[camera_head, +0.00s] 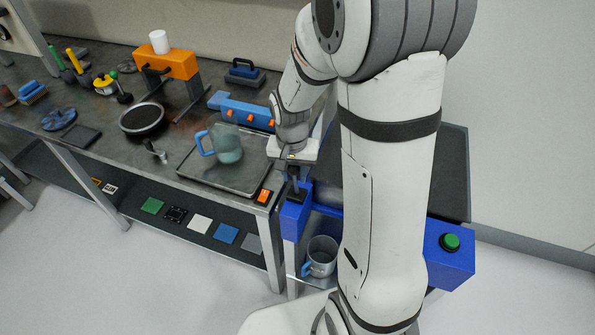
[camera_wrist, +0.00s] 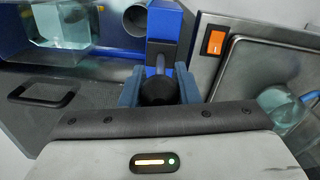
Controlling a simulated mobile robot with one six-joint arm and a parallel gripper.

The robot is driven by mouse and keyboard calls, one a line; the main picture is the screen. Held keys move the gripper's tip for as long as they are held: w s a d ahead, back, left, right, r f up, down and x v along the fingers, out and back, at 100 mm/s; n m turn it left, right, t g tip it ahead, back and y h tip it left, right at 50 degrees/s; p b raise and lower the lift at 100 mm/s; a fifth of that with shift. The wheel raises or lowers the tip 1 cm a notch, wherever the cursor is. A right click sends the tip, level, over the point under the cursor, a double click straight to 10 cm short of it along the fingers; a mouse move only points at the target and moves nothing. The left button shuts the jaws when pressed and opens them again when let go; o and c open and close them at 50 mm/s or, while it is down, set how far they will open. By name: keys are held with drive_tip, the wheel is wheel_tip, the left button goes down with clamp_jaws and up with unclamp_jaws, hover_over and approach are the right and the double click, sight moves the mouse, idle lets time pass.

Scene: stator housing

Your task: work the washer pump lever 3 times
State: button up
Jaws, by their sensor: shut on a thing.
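The pump lever shows in the wrist view as a grey rod with a black knob (camera_wrist: 158,91), standing in front of a blue housing (camera_wrist: 163,22). My gripper (camera_wrist: 159,92) has a blue-grey finger on each side of the knob and is shut on it. In the head view my gripper (camera_head: 294,178) points down over the blue housing (camera_head: 294,222), which stands at the right end of the bench. The lever there is mostly hidden by my gripper. The lever's exact tilt cannot be told.
A steel tray (camera_head: 196,163) with a glass jug (camera_head: 228,146) lies left of my gripper. A grey mug (camera_head: 321,252) with a blue handle stands low beside the housing. A blue box with a green button (camera_head: 450,242) is at the right. An orange switch (camera_head: 264,196) sits on the bench edge.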

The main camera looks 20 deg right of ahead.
clamp_jaws()
drive_tip(key=shift+w+d+b, duration=0.4)
drive_tip(key=shift+w+b, duration=0.15)
drive_tip(key=shift+w+d+r, duration=0.1)
drive_tip(key=shift+w+d, duration=0.15)
drive_tip(key=o, duration=1)
unclamp_jaws()
drive_tip(key=shift+r, duration=0.1)
wheel_tip(320, 180, up, 8)
drive_tip(key=shift+a+f+b, duration=0.1)
drive_tip(key=shift+f+b, duration=0.1)
drive_tip(key=shift+b, duration=0.2)
